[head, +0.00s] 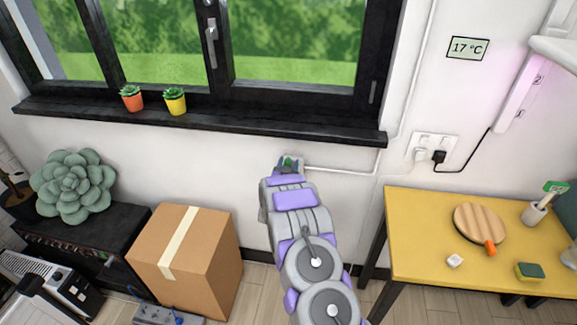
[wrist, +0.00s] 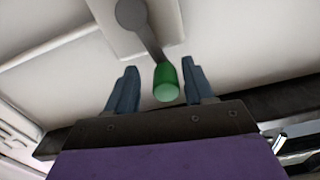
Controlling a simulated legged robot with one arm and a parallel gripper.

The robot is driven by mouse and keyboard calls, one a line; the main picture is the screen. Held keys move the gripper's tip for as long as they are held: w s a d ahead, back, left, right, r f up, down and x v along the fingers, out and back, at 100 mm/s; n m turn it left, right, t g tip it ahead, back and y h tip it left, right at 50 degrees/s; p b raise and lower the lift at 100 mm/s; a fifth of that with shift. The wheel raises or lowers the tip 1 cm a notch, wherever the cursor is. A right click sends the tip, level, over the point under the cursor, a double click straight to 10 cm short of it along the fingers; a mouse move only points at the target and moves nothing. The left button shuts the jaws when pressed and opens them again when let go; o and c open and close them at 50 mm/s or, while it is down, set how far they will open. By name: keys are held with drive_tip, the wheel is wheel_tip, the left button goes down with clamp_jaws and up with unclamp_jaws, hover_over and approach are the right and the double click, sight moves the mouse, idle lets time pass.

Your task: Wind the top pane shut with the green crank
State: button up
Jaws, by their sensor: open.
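The green crank handle (wrist: 167,84) shows in the wrist view, on a grey crank arm (wrist: 148,38) that hangs from a pale housing on the wall. My gripper (wrist: 160,68) is open, with one blue finger on each side of the green handle and a visible gap to each. In the head view a bit of green (head: 288,160) shows at my gripper (head: 289,165), below the window sill; my arm hides most of the crank. The dark-framed window (head: 226,50) fills the upper left. Its top edge is out of view, so I cannot tell how the top pane stands.
Two small potted plants (head: 131,97) (head: 175,100) stand on the dark sill (head: 230,125). A cardboard box (head: 200,262) is on the floor to the left. A yellow table (head: 420,255) with several items stands at right. A conduit (head: 330,170) runs along the wall.

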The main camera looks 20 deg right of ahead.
drive_tip(key=shift+a+r, duration=0.1)
drive_tip(key=shift+a, duration=0.45)
drive_tip(key=shift+c, duration=0.4)
drive_tip(key=shift+d, duration=0.4)
drive_tip(key=c, duration=0.6)
drive_tip(key=shift+a, duration=0.1)
clamp_jaws()
